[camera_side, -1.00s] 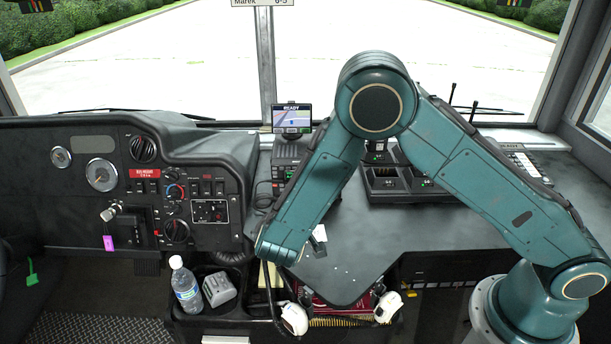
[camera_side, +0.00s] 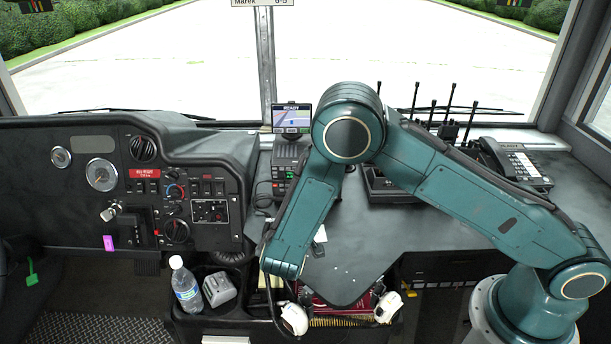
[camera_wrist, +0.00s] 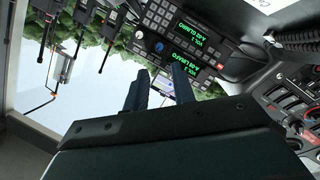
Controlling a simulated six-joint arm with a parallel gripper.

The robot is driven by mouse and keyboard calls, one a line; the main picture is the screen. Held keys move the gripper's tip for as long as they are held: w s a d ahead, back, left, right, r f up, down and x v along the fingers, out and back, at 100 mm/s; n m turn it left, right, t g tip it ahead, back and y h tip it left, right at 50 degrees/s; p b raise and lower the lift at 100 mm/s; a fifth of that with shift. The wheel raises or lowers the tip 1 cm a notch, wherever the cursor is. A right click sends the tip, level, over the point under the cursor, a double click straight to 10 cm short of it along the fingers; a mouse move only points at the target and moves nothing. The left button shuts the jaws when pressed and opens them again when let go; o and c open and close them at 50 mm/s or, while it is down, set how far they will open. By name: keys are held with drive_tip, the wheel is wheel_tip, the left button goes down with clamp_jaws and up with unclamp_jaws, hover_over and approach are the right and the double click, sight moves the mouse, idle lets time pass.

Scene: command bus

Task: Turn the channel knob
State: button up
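In the wrist view a dark radio panel (camera_wrist: 185,40) with green lit displays and a keypad is at the top, tilted. A blue knob (camera_wrist: 159,47) and a small pale knob (camera_wrist: 139,34) are on its lower left part; I cannot tell which is the channel knob. My gripper (camera_wrist: 157,72) is open, its two dark blue fingers apart and pointing up toward the panel, with nothing visible between them. The fingertips appear below the knobs, apart from them. In the side view the radio unit (camera_side: 284,172) stands left of my forearm, which hides part of it; my fingers are hidden there.
A small screen (camera_side: 292,118) stands above the radio. The dash (camera_side: 125,180) is left.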

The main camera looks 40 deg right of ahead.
drive_tip(key=x, duration=0.9)
drive_tip(key=shift+w+d+f, duration=0.1)
drive_tip(key=shift+w+d, duration=0.05)
drive_tip(key=shift+d, duration=0.15)
clamp_jaws()
